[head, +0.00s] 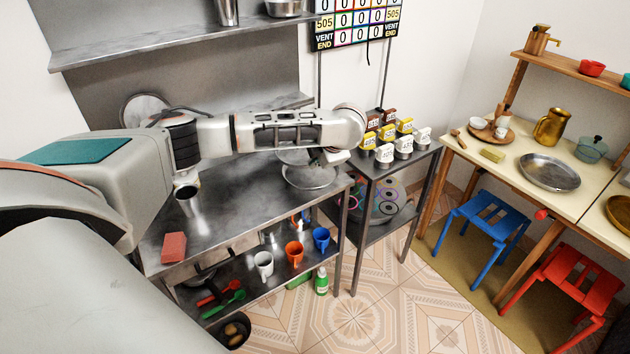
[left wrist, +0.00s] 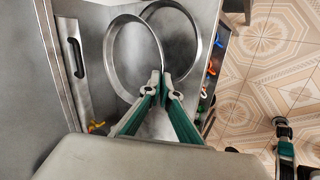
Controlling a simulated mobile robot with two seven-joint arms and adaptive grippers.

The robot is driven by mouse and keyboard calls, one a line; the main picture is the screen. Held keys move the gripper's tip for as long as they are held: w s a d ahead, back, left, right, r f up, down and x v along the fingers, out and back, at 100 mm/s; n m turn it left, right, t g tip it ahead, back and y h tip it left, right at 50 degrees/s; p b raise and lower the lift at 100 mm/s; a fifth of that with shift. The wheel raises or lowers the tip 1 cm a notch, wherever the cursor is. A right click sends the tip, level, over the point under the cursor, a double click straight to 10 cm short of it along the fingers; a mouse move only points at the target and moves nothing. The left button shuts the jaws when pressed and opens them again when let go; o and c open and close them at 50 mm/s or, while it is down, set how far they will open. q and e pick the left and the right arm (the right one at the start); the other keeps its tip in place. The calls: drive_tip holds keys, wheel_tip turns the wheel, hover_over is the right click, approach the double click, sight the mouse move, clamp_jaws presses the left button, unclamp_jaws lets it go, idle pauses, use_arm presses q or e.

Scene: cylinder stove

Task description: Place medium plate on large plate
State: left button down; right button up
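Two round metal plates lie close together at the right end of the grey metal counter. In the head view the front one, which I take as the large plate (head: 310,180), shows most of its bowl; it is the right ring in the left wrist view (left wrist: 196,42). The other, seemingly the medium plate (head: 291,157), is partly hidden behind my arm; in the wrist view its rim (left wrist: 109,55) overlaps the other. My left gripper (left wrist: 161,86) looks shut on its near right rim. What seems to be my right gripper (left wrist: 284,140) shows side-on above the floor, its opening unclear.
Mugs (head: 295,252) are on the shelf below. A side stand (head: 400,165) with labelled tins is right of the counter. The counter's middle is clear.

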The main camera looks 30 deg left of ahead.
use_arm(q)
wheel_tip(320, 180, down, 6)
drive_tip(key=shift+f+b, duration=0.15)
drive_tip(key=shift+b, duration=0.3)
use_arm(e)
drive_tip(key=shift+s+d+f, duration=0.15)
drive_tip(key=shift+f, duration=0.3)
drive_tip(key=shift+s+d+f, duration=0.1)
drive_tip(key=shift+f, duration=0.35)
use_arm(q)
drive_tip(key=shift+f, duration=0.1)
use_arm(e)
drive_tip(key=shift+r, duration=0.15)
use_arm(q)
drive_tip(key=shift+f, duration=0.25)
drive_tip(key=c, duration=2.3)
unclamp_jaws()
use_arm(e)
drive_tip(key=shift+w+r, duration=0.15)
drive_tip(key=shift+r, duration=0.15)
use_arm(q)
drive_tip(key=shift+r, duration=0.1)
use_arm(e)
drive_tip(key=shift+f, duration=0.15)
